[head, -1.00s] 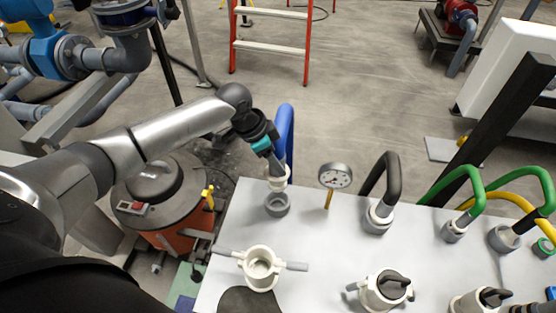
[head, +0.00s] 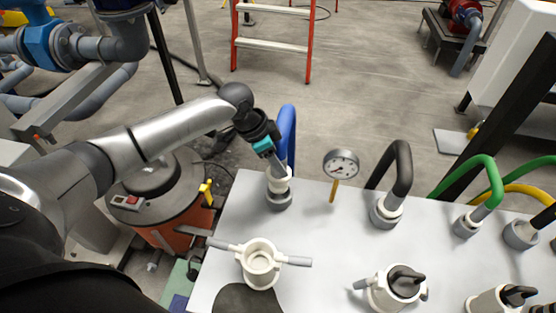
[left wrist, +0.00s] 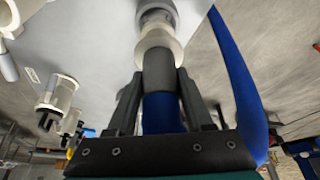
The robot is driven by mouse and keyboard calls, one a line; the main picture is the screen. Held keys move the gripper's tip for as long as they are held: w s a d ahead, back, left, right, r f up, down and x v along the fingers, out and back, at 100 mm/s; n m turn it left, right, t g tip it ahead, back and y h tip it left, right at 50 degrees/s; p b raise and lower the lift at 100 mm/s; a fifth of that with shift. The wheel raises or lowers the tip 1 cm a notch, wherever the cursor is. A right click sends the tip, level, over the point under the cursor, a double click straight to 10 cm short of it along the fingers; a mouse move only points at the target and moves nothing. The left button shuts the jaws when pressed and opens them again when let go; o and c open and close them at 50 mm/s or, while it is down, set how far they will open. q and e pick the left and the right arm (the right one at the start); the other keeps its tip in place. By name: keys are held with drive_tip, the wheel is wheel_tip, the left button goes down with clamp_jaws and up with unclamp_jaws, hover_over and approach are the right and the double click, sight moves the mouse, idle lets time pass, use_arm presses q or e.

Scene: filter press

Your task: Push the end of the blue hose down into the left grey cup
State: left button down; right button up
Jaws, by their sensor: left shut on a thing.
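The blue hose (head: 288,128) arches up at the back left of the white panel and also shows in the left wrist view (left wrist: 238,85). Its end has a grey sleeve (left wrist: 160,72) and a pale collar (head: 279,184). The left grey cup (head: 279,200) is directly under the collar, and it shows at the top of the wrist view (left wrist: 157,13). The collar appears to meet the cup's rim; how deep the end sits is hidden. My left gripper (head: 280,168) is shut on the hose end, its fingers on both sides of the sleeve (left wrist: 160,98). My right gripper is out of view.
A pressure gauge (head: 341,164) stands right of the cup. Black (head: 404,168) and green (head: 487,187) hoses stand farther right. A white valve body with side handles (head: 260,262) is in front. An orange drum (head: 184,235) is left of the panel.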

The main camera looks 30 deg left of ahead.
sight(278, 177)
use_arm(q)
drive_tip(key=shift+f+b, duration=1.3)
drive_tip(key=shift+f, duration=1.75)
drive_tip(key=shift+c, duration=1.1)
unclamp_jaws()
drive_tip(key=p+v, duration=0.3)
drive_tip(key=v, duration=1.2)
drive_tip(key=shift+p, duration=0.35)
drive_tip(key=shift+s+a, duration=0.1)
